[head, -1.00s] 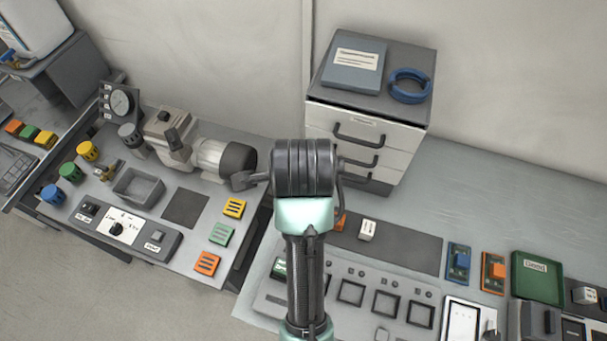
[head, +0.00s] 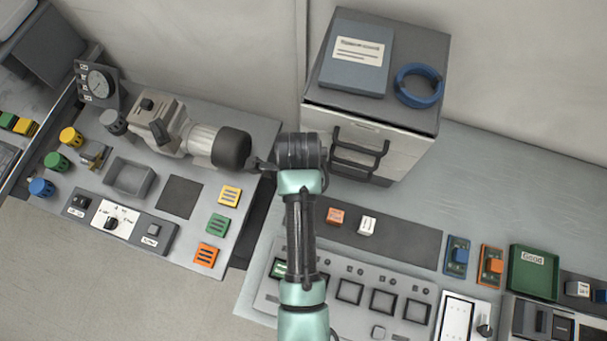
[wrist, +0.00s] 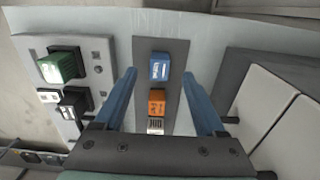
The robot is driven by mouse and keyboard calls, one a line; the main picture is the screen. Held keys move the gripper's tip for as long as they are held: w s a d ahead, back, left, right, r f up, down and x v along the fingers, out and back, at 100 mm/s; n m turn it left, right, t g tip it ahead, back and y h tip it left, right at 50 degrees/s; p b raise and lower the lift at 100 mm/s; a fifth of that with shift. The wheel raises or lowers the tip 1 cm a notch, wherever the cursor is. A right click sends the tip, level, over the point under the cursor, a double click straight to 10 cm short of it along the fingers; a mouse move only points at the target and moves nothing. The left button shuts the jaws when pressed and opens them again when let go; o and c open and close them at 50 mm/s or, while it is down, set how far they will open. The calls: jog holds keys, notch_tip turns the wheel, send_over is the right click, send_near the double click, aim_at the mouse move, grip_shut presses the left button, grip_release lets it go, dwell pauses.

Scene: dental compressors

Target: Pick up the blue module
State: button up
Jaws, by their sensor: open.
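A small blue module (wrist: 160,67) with a white label lies on a dark strip (wrist: 176,50) in the wrist view. An orange module (wrist: 157,102) and a white module (wrist: 155,125) lie in line with it, nearer the gripper base. My gripper (wrist: 159,75) is open and empty, its two blue fingers on either side of the row as seen from above. I cannot tell the height left above the blue module. In the head view my arm hides it; the orange module (head: 335,216) and white module (head: 367,225) show beside the arm.
A drawer cabinet (head: 360,145) stands behind the strip. A panel (head: 350,292) with several square frames lies in front of it. A green tray (head: 533,275) and boards with blue (head: 457,257) and orange (head: 491,265) blocks are to the right. A compressor bench (head: 150,180) is at left.

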jog(key=shift+s+d+f+p, duration=0.1)
jog(key=shift+f+p, duration=0.15)
jog(key=shift+f, duration=1.2)
jog(key=shift+s+d+f+p, duration=0.1)
jog(key=shift+f+p, duration=0.15)
jog(key=shift+f, duration=1.15)
jog(key=shift+w, duration=0.1)
grip_shut()
